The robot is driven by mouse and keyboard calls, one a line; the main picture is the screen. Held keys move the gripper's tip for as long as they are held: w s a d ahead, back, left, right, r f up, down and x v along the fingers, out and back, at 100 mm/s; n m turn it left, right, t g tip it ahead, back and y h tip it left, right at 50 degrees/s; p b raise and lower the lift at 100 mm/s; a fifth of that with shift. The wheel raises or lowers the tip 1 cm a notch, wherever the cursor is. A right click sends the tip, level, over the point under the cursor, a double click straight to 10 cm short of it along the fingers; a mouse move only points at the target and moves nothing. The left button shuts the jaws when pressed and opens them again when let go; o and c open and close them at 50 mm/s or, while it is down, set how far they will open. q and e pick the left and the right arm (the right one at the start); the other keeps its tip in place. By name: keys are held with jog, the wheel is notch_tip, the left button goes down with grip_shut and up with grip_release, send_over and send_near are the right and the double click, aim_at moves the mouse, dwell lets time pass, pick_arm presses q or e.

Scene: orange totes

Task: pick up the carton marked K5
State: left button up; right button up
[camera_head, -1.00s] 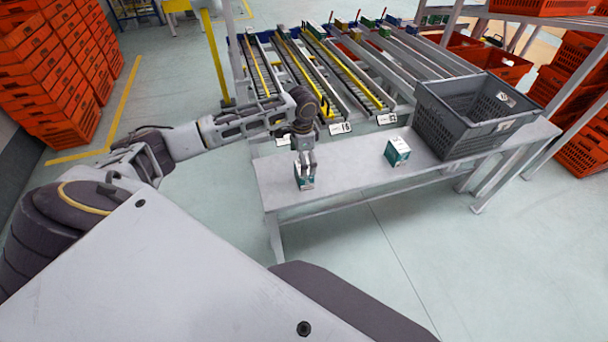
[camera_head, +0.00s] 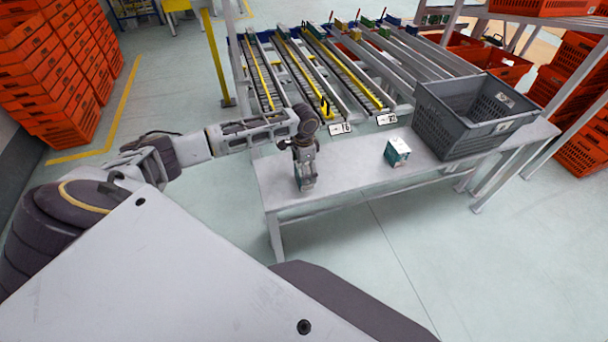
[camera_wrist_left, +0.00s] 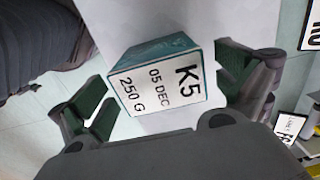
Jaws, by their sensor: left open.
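The carton marked K5 (camera_wrist_left: 160,75) is a teal and white box with "05 DEC" and "250 G" on its top face. In the left wrist view it sits between the two green-padded fingers of my left gripper (camera_wrist_left: 163,98), which is open, with gaps on both sides. In the head view my left gripper (camera_head: 305,180) points down over the carton at the left end of the grey table (camera_head: 345,177). The gripper mostly hides the carton there. My right gripper does not show.
A second teal and white carton (camera_head: 397,152) stands further right on the table. A grey crate (camera_head: 455,128) stands at the table's right end. Roller lanes (camera_head: 330,90) lie behind the table. The table top between the cartons is clear.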

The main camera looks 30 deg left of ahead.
pick_arm(q)
jog(key=shift+c, duration=0.4)
jog(key=c, duration=1.2)
jog(key=shift+o, duration=0.2)
jog(key=shift+r, duration=0.1)
jog(key=shift+r+b, duration=0.35)
jog(key=shift+r, duration=4.55)
